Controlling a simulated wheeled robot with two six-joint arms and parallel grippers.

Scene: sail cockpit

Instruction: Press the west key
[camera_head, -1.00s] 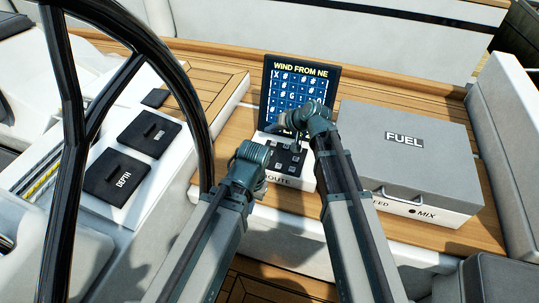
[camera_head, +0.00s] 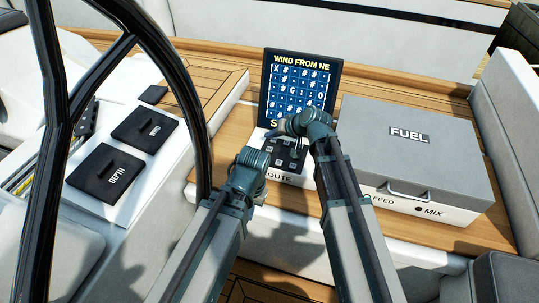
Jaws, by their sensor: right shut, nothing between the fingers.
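The route keypad (camera_head: 284,172), a white box with small dark keys (camera_head: 281,161), stands at the foot of an upright screen (camera_head: 302,88) headed "WIND FROM NE". The key markings are too small to read, so I cannot tell which is west. My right gripper (camera_head: 294,143) is shut and empty, pointing down over the upper part of the keys. Whether it touches one I cannot tell. My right wrist hides the keypad's upper right and part of the screen's bottom. My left gripper (camera_head: 262,176) is beside the keypad's left side; its fingers are mostly hidden.
A grey fuel case (camera_head: 415,145) on a white base sits right of the keypad, close to my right arm. A black wheel rim (camera_head: 190,90) curves at the left. Beyond it is a white console (camera_head: 120,205) with dark depth and wind panels. Wooden bench shows around the keypad.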

